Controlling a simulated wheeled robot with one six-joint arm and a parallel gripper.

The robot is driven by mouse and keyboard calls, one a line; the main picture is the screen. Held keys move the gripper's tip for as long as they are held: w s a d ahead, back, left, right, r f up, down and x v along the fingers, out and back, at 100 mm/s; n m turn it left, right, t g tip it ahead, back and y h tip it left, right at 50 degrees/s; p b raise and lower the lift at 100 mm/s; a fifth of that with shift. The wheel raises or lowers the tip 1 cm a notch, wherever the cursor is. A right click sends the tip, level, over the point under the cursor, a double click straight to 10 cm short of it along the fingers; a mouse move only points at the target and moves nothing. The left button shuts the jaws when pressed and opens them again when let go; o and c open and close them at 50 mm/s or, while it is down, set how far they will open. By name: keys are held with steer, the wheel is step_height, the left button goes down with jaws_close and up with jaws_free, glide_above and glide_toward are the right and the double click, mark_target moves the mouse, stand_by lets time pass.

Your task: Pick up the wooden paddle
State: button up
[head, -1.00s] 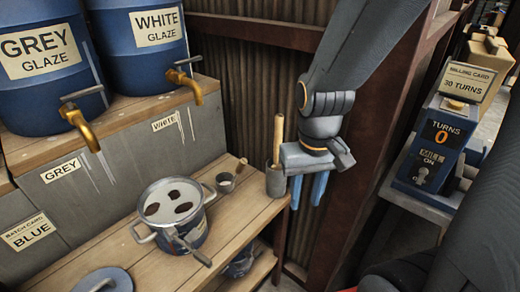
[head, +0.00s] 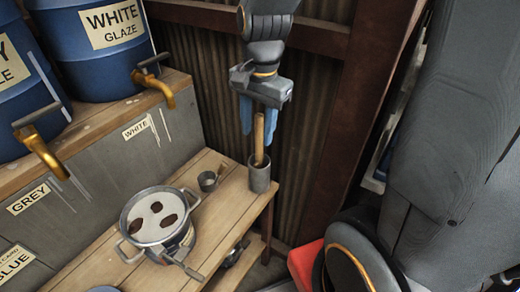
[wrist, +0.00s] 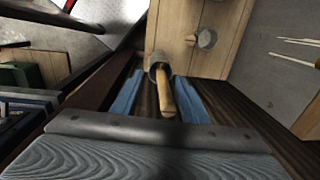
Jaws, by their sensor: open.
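The wooden paddle (head: 260,137) stands upright in a grey metal cup (head: 260,178) at the right end of the wooden bench. Its handle sticks up out of the cup; its lower end is hidden inside. My gripper (head: 258,128) is open above the cup, its blue fingers pointing down, one on each side of the paddle's handle in the head view. In the wrist view the handle (wrist: 165,98) shows between the two blue fingers (wrist: 158,102). I cannot tell whether either finger touches it.
A metal pot (head: 158,222) with white liquid and dark pieces stands on the bench (head: 205,245), left of the cup. A small ladle-like cup (head: 208,181) lies between them. Blue glaze barrels (head: 95,45) with brass taps (head: 153,85) stand at left. A corrugated wall (head: 215,90) is close behind.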

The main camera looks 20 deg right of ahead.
mark_target(258, 116)
steer(key=w+m, duration=0.1)
steer(key=m, duration=0.2)
steer(key=w+r+m+p, duration=0.1)
steer(key=m, duration=0.1)
steer(key=w+d+m, duration=0.1)
steer(key=m, duration=0.2)
steer(key=shift+w+d+r+m+g+p, duration=0.1)
steer(key=shift+r+m+g+p, duration=0.2)
steer(key=shift+p, duration=0.1)
steer(key=shift+f, duration=0.35)
steer(key=shift+d+f+p, duration=0.15)
steer(key=shift+f+p, duration=0.35)
steer(key=shift+f, duration=1.3)
steer(key=shift+d+f+p, duration=0.1)
steer(key=shift+f+p, duration=0.4)
steer(key=shift+f, duration=1.25)
jaws_close()
